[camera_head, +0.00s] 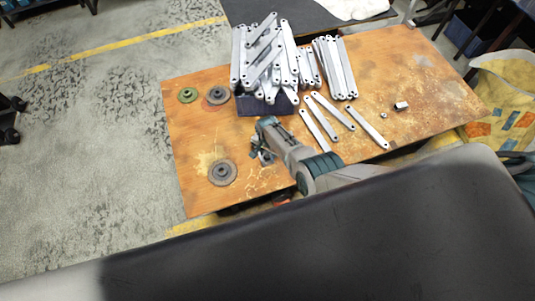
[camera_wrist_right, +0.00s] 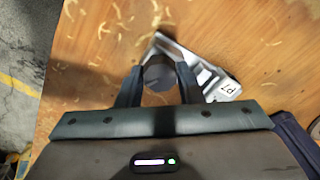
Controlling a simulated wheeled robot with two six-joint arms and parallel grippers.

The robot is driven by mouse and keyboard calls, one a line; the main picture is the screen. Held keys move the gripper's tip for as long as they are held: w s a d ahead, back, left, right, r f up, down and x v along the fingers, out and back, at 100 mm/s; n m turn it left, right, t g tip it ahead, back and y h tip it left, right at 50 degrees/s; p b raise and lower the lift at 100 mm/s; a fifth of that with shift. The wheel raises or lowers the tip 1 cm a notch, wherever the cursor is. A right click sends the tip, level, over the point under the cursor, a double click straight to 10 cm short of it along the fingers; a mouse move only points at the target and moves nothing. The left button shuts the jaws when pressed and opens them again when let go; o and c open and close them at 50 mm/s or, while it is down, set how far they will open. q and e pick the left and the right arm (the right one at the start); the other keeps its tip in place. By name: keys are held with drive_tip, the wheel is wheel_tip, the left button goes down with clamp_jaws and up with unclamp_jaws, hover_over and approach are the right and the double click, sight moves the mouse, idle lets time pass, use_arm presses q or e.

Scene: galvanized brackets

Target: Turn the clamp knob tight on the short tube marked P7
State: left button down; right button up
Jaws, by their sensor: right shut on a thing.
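In the right wrist view, my right gripper (camera_wrist_right: 158,84) is shut on a dark round clamp knob (camera_wrist_right: 158,70), with one finger on each side of it. The short metal tube (camera_wrist_right: 205,80) lies under and beside the knob. It carries a white label (camera_wrist_right: 230,88) whose marking starts with P; the second character is hard to read. In the head view, my right gripper (camera_head: 262,147) is low over the orange-brown table (camera_head: 200,140), and the tube and knob are mostly hidden by it. My left gripper is not in view.
A dark blue box (camera_head: 262,104) heaped with galvanized brackets (camera_head: 262,50) stands just behind the gripper. Loose brackets (camera_head: 318,130) lie to the right, with a small metal block (camera_head: 401,106). Grey and green discs (camera_head: 222,172) lie at left. The table's front-left area is mostly clear.

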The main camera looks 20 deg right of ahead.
drive_tip(key=m, duration=1)
drive_tip(key=o, duration=0.8)
drive_tip(key=shift+m, duration=0.4)
drive_tip(key=shift+o, duration=0.2)
drive_tip(key=shift+r, duration=0.1)
wheel_tip(320, 180, up, 6)
drive_tip(key=p, duration=0.5)
drive_tip(key=shift+p, duration=0.4)
